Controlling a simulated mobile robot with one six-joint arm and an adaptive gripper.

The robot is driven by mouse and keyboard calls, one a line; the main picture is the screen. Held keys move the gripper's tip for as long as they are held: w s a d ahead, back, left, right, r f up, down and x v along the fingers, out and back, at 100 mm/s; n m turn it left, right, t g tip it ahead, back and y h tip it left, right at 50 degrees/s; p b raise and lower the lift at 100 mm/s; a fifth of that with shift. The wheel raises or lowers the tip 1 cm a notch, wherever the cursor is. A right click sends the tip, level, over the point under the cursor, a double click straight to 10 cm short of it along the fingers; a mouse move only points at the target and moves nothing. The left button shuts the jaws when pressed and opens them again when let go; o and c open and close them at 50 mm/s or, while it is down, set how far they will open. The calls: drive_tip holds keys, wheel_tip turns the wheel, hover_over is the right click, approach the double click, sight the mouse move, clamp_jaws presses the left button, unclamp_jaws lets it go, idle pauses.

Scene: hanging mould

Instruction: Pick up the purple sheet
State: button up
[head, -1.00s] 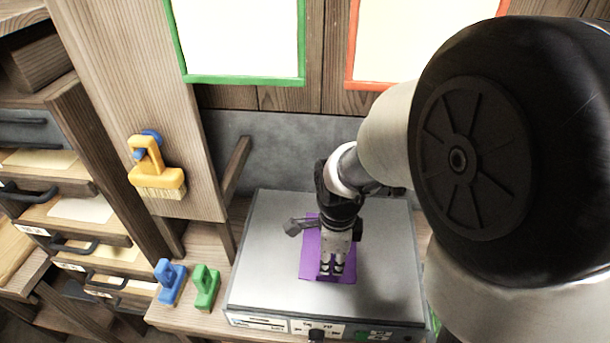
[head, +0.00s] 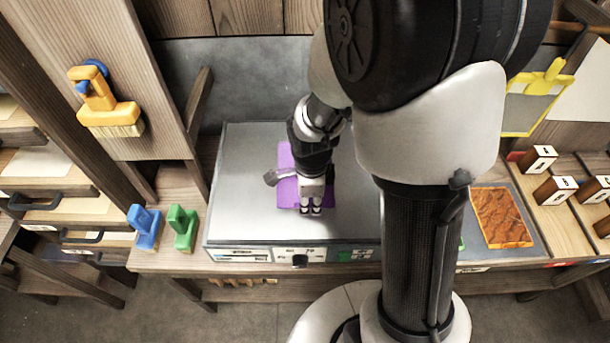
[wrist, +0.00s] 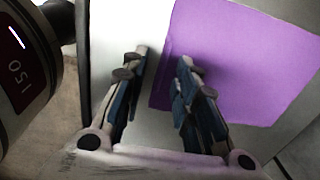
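The purple sheet (head: 287,162) lies flat on the grey top of a box-shaped device. My gripper (head: 311,210) points down at the sheet's near edge and hides part of it. In the wrist view the sheet (wrist: 235,65) fills the upper right. The right fingertip overlaps the sheet's left edge; the left finger is beside the sheet. I cannot tell whether the fingertips touch the surface.
The grey device (head: 240,190) stands on a wooden bench. A blue tool (head: 145,228) and a green tool (head: 183,229) stand left of it. A yellow brush (head: 105,105) hangs on a wooden post. An orange sheet (head: 502,217) lies on the right.

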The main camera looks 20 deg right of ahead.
drive_tip(key=shift+c, duration=0.2)
clamp_jaws()
wheel_tip(320, 180, up, 10)
drive_tip(key=p, duration=0.3)
idle(0.3)
